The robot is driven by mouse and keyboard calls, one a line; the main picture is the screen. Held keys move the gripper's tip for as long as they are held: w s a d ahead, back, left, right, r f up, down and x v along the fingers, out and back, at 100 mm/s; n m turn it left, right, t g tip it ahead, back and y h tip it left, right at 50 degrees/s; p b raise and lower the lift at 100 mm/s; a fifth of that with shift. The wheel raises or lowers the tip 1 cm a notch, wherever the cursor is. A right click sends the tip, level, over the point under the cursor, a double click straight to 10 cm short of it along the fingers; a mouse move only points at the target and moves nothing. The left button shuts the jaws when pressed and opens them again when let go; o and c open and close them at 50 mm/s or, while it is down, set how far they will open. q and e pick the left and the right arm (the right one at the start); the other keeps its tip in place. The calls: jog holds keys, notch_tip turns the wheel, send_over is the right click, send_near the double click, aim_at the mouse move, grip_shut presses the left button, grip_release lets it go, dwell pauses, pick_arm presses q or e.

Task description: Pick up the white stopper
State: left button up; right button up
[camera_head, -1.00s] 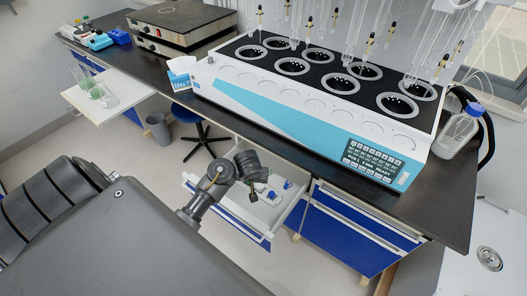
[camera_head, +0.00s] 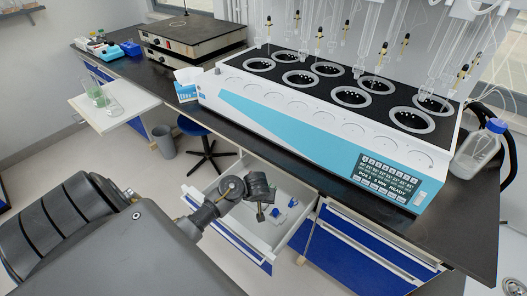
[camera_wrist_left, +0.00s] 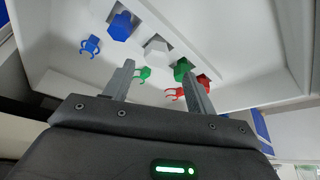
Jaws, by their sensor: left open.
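The white stopper (camera_wrist_left: 156,50) lies in the open drawer, in the left wrist view. It sits in a row between a blue stopper (camera_wrist_left: 121,26) and a green stopper (camera_wrist_left: 182,68). My left gripper (camera_wrist_left: 158,68) is open and empty, with its two fingers pointing toward the row. The white stopper shows between and beyond the fingertips, apart from them. The right finger overlaps the view close to the green and red stoppers. In the head view my left gripper (camera_head: 260,214) is over the open drawer (camera_head: 237,236). My right gripper is not in view.
A blue clip (camera_wrist_left: 90,45), a green clip (camera_wrist_left: 143,73) and red pieces (camera_wrist_left: 203,82) lie close by in the drawer. The drawer walls surround them. The distiller (camera_head: 310,120) stands on the black bench above, with glassware over it.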

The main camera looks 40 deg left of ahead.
aim_at(263, 206)
pick_arm(q)
jog(key=x, duration=0.1)
jog(key=b+x, duration=0.1)
jog(key=x, duration=0.3)
jog(key=shift+d+f+b, duration=0.15)
jog(key=shift+d+b, duration=0.15)
jog(key=shift+b, duration=0.1)
jog(key=shift+c, duration=0.3)
jog(key=c, duration=1)
